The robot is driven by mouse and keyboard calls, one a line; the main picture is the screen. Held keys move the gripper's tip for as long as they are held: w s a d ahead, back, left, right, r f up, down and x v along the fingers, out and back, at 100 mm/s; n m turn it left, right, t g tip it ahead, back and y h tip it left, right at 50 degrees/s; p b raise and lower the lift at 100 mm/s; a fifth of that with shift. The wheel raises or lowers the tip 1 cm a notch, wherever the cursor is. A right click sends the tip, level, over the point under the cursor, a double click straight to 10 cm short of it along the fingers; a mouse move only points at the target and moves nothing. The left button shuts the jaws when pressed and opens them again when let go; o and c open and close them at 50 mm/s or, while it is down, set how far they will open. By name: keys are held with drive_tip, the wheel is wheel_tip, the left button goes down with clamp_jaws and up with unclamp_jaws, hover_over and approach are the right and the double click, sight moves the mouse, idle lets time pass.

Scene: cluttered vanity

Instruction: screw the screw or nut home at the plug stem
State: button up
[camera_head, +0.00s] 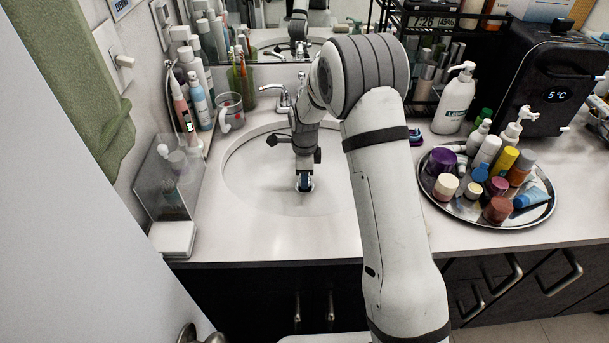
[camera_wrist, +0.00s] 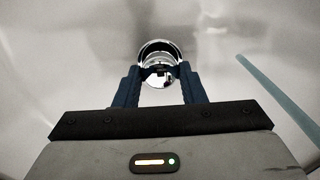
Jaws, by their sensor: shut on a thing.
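My gripper (camera_head: 304,187) points straight down into the white sink basin (camera_head: 250,180), at the drain. In the wrist view, the blue fingers of my gripper (camera_wrist: 159,72) are shut on a small shiny chrome piece (camera_wrist: 158,80) at the plug stem. The round chrome drain ring (camera_wrist: 158,47) shows just beyond the fingertips. The fingers hide the sides of the held piece, and I cannot make out its thread or how deep it sits. In the head view, my arm and gripper cover most of the drain.
The faucet (camera_head: 283,99) stands behind my wrist. A round metal tray (camera_head: 465,207) of bottles and jars is right of the sink. A clear stand (camera_head: 170,190) and a cup (camera_head: 230,108) are at the left. A pale teal bar (camera_wrist: 275,105) crosses the wrist view's right side.

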drive_tip(key=m, duration=0.4)
drive_tip(key=shift+w+m, duration=0.1)
drive_tip(key=shift+m, duration=0.3)
drive_tip(key=m, duration=0.5)
drive_tip(key=shift+m+b, duration=0.3)
drive_tip(key=shift+b, duration=0.1)
drive_tip(key=o, duration=1.2)
drive_tip(key=shift+c, duration=0.2)
drive_tip(key=shift+o, duration=0.6)
drive_tip(key=shift+o, duration=1.1)
